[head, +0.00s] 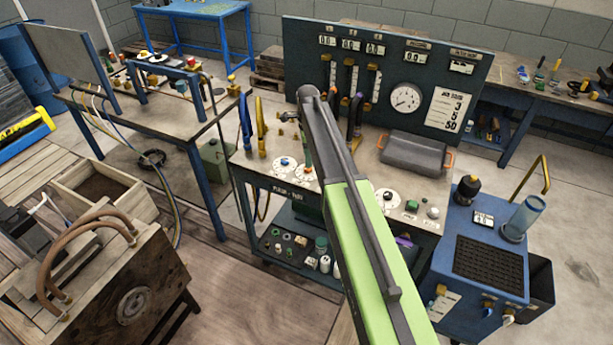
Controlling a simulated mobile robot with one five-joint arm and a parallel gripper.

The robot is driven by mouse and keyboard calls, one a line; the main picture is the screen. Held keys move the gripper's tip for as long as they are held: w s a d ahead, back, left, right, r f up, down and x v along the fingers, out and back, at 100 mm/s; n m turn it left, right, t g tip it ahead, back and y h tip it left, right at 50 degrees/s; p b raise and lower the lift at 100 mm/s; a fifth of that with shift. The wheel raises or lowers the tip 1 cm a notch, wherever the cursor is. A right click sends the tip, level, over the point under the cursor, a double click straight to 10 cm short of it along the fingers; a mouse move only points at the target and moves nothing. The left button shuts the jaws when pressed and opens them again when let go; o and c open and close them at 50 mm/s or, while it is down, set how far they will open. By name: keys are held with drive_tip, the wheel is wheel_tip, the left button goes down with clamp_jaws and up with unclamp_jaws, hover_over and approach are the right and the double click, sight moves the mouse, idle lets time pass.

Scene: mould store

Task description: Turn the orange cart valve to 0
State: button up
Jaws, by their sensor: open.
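The workbench-like cart (345,185) stands in the middle of the head view. Two white round dials lie on the left of its top. One has a blue knob (284,162); the orange valve (307,171) sits on the dial to its right. My arm crosses the view from the bottom and bends down at its far end. My gripper (306,160) is open and small in the picture, close above or around the orange valve. I cannot tell whether it touches. The valve's pointer and the dial marks are too small to read.
A dark panel (470,85) with a gauge stands at the cart's back. A grey case (413,153) lies on the cart's right half, behind another dial (389,197). A blue unit (465,225) stands at right, a wooden crate (70,195) at left.

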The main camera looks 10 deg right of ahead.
sight(308, 170)
wheel_tip(308, 170, down, 5)
drive_tip(key=b, duration=0.3)
drive_tip(key=shift+r, duration=0.1)
drive_tip(key=shift+a, duration=0.1)
clamp_jaws()
